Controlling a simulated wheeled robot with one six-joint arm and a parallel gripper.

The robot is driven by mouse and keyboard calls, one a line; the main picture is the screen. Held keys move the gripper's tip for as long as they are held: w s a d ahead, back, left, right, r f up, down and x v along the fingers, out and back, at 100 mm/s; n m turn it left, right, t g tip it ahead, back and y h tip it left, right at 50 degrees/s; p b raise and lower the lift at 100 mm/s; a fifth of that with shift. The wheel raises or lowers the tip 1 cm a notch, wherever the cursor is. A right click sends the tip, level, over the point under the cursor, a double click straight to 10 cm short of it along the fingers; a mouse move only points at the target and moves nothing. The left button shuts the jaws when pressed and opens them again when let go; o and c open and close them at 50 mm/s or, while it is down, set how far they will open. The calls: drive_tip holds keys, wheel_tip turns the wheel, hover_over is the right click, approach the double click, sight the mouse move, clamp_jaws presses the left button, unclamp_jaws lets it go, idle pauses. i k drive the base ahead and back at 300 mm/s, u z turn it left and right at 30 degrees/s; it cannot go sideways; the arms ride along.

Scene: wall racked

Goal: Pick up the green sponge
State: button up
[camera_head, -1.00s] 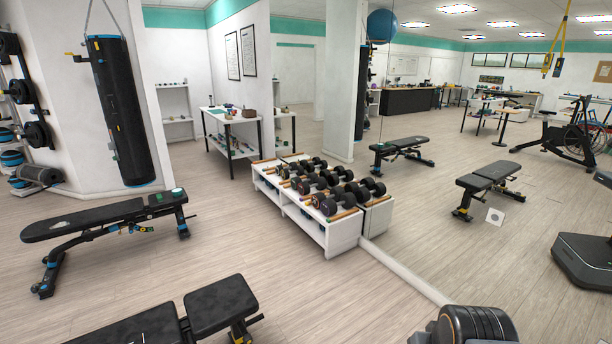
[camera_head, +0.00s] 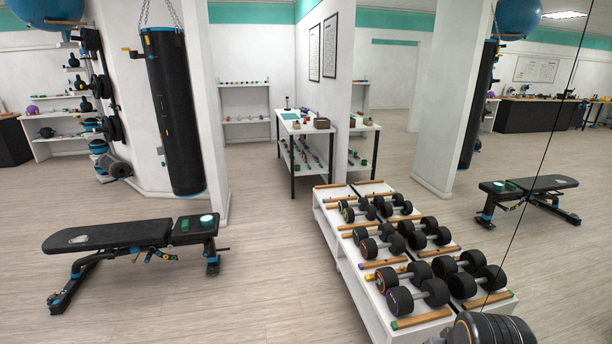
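I cannot pick out the green sponge for certain. A small green item (camera_head: 184,224) lies on the seat of the black bench at left, beside a round white-and-green item (camera_head: 206,219). A flat teal item (camera_head: 290,116) lies on the white table (camera_head: 306,128) at the back. All are too small to tell what they are.
The black bench (camera_head: 108,236) stands at left on open floor. A white rack (camera_head: 352,288) with several dumbbells stands at centre right, against what looks like a mirror. A black punching bag (camera_head: 174,110) hangs near the pillar. Floor between bench and rack is clear.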

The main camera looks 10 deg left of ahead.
sight(186, 223)
drive_tip(key=u, duration=0.9)
drive_tip(key=i, duration=2.05)
drive_tip(key=u, duration=0.9)
